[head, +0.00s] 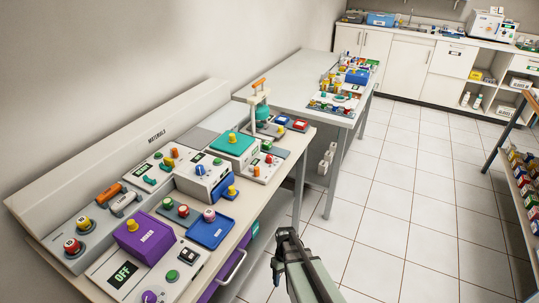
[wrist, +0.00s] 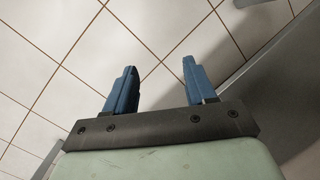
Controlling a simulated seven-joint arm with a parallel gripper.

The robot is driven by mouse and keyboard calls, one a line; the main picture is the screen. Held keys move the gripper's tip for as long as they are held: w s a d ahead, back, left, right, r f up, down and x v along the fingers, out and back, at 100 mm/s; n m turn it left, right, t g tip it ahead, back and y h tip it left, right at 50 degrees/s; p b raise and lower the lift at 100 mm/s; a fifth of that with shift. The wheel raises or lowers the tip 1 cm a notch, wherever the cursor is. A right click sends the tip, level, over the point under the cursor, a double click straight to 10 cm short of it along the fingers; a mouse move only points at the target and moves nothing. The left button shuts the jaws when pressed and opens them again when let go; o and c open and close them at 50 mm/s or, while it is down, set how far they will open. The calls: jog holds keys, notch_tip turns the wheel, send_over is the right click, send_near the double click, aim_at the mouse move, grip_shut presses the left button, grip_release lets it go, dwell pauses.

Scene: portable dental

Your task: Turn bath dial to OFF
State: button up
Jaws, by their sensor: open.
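A white panel (head: 95,273) at the near end of the bench carries a black display reading OFF (head: 122,276). A purple dial (head: 149,297) sits below that display, cut by the bottom edge of the head view. I cannot read any label naming it the bath dial. Other knobs stand on nearby units. My gripper (head: 287,242) is to the right of the bench, over the floor and apart from every dial. In the wrist view its two blue fingers (wrist: 160,68) are spread, with only floor tiles between them.
A purple box (head: 149,238) and a blue tray (head: 211,232) with a pink knob stand close to the panel. A grey bench edge borders the wrist view's right side. A second table (head: 290,78) stands further back. The tiled floor (head: 400,190) to the right is clear.

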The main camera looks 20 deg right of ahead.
jog(key=w+d+r+n+t, duration=0.1)
jog(key=w+d+r, duration=0.25)
jog(key=w, duration=0.25)
jog(key=w+d+r+t, duration=0.1)
jog(key=w+d+r, duration=0.25)
jog(key=w, duration=0.25)
jog(key=w+d+r+n+t, duration=0.1)
jog(key=w+d+r, duration=0.4)
jog(key=w+r, duration=0.3)
jog(key=w+d+r+n+t, duration=0.2)
jog(key=w+d+r, duration=0.35)
jog(key=r, duration=0.35)
notch_tip(320, 180, up, 28)
jog(key=n+g+h, duration=0.1)
jog(key=n+g, duration=0.1)
send_over(269, 156)
notch_tip(269, 156, down, 14)
jog(key=shift+r, duration=0.25)
grip_shut()
